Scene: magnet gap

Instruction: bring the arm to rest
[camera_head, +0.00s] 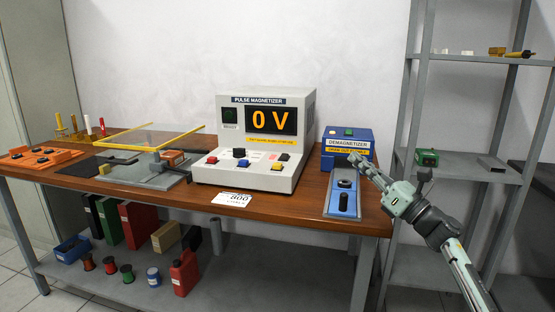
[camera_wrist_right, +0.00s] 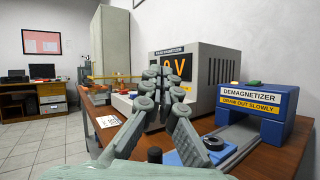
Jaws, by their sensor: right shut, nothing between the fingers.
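My right gripper (camera_head: 357,161) is shut and empty. In the head view it hangs in front of the blue demagnetizer (camera_head: 348,142), over its grey-blue slide plate (camera_head: 343,196), with the arm coming in from the lower right. In the right wrist view the closed fingers of the gripper (camera_wrist_right: 160,72) stand in front of the pulse magnetizer (camera_wrist_right: 203,70), whose display is partly hidden. The demagnetizer (camera_wrist_right: 258,100) is to the right of the fingers there. In the head view the magnetizer (camera_head: 265,140) reads 0 V. My left gripper does not show.
The wooden table (camera_head: 280,218) carries a white card (camera_head: 232,198), a clear yellow-edged panel (camera_head: 150,136) and an orange tray (camera_head: 38,156). A grey shelf rack (camera_head: 480,165) stands right, close to my right arm.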

